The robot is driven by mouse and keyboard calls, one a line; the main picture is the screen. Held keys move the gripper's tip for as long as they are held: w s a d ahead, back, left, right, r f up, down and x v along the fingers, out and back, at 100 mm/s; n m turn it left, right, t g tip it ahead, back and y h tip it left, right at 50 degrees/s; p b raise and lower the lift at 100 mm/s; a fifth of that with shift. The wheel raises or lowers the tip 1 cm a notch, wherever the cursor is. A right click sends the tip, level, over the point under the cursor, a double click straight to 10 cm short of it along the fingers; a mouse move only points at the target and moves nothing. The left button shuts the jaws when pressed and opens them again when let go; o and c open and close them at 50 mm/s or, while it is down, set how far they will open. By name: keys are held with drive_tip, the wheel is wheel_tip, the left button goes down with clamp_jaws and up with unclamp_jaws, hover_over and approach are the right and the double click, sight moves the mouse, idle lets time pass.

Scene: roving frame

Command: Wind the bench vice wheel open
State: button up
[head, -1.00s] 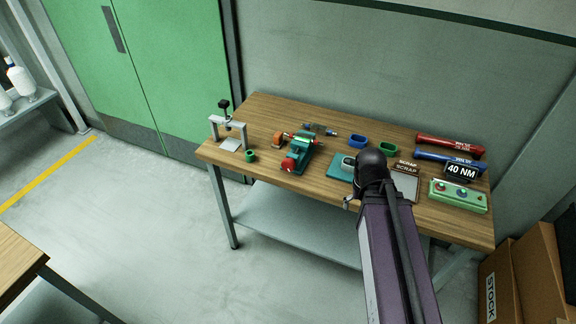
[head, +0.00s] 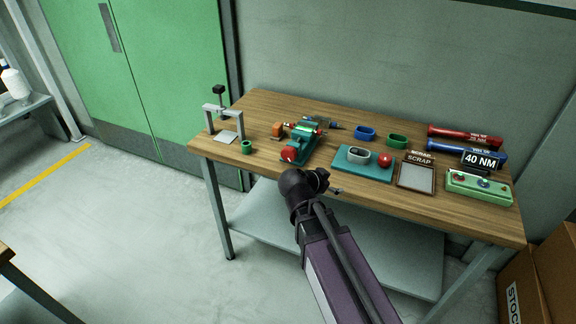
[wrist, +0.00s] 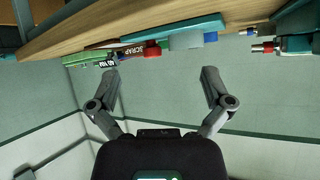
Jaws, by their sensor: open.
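The bench vice (head: 303,142) is teal and stands on the wooden workbench (head: 240,160), left of its middle. Its red wheel (head: 289,154) faces the front edge of the bench. In the wrist view, part of a teal body with red ends, seemingly the vice (wrist: 297,44), shows at the right edge; I cannot make out the wheel there. My gripper (head: 332,189) is in front of the bench edge, to the right of the wheel and apart from it. In the wrist view my gripper (wrist: 160,82) has its fingers spread wide with nothing between them.
A teal board (head: 375,172) with a grey ring and red knob lies right of the vice. Further right are a scrap tray (head: 416,178), torque wrenches and a green button box (head: 478,190). A small press (head: 226,125) stands left. Cardboard boxes (head: 550,275) stand on the floor at right.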

drive_tip(key=w+a+f+m+t+b, duration=0.2)
drive_tip(key=a+t+b, duration=0.35)
drive_tip(key=a, duration=0.45)
drive_tip(key=m+t+y+b, duration=0.2)
drive_tip(key=t+b, duration=0.1)
drive_tip(key=b, duration=0.1)
approach(287, 155)
drive_tip(key=s, duration=0.2)
drive_tip(key=shift+a+f, duration=0.1)
drive_tip(key=shift+a, duration=0.25)
drive_tip(key=shift+n, duration=0.3)
drive_tip(key=x, duration=1.3)
drive_tip(key=shift+w+d, duration=0.3)
drive_tip(key=c, duration=1)
drive_tip(key=shift+w+a, duration=0.1)
drive_tip(key=shift+a, duration=0.1)
drive_tip(key=shift+d, duration=0.1)
